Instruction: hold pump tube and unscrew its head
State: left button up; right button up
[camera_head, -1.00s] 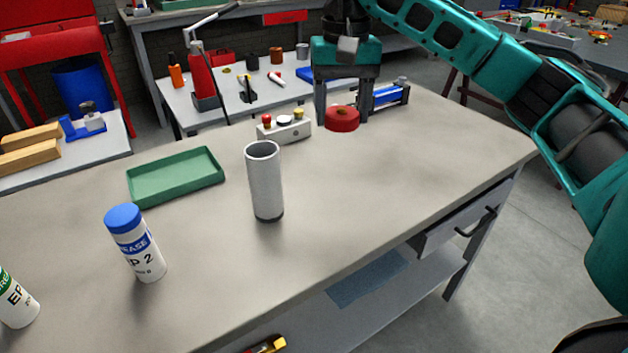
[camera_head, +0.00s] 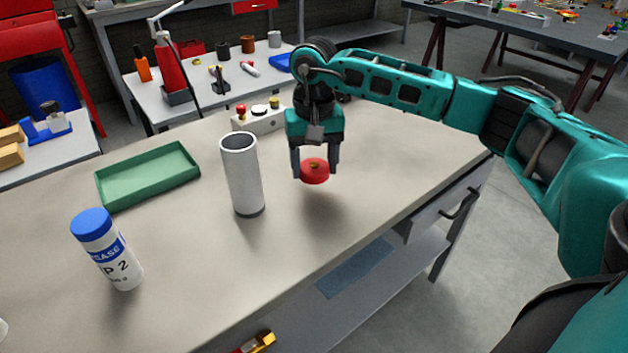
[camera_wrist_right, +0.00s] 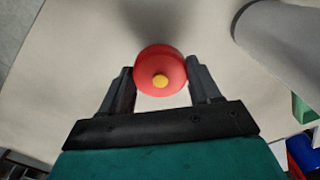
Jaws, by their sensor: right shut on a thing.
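The pump tube (camera_head: 243,180) is a grey, open-topped cylinder standing upright on the table, with a dark base ring. It also shows at the upper right of the right wrist view (camera_wrist_right: 285,38). The red pump head (camera_head: 314,171), a round cap with a small yellow centre, is apart from the tube. My right gripper (camera_head: 315,172) is shut on the red head and holds it above the table, just right of the tube. In the right wrist view the head (camera_wrist_right: 160,66) sits between the two fingers. My left gripper is not in view.
A green tray (camera_head: 148,178) lies left of the tube. A white grease bottle with a blue cap (camera_head: 108,250) stands at the front left. A small box with coloured knobs (camera_head: 259,119) is behind the tube. The table's right part is clear.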

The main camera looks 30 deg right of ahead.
aim_at(314, 193)
notch_tip(314, 193, down, 4)
jog(key=shift+f, duration=0.2)
jog(key=shift+f, duration=0.1)
jog(key=o, duration=0.7)
jog(key=shift+f+b, duration=0.1)
jog(key=shift+b, duration=0.2)
jog(key=o, duration=0.5)
jog(key=shift+r+p, duration=0.3)
notch_tip(314, 193, up, 12)
jog(key=shift+f, duration=0.1)
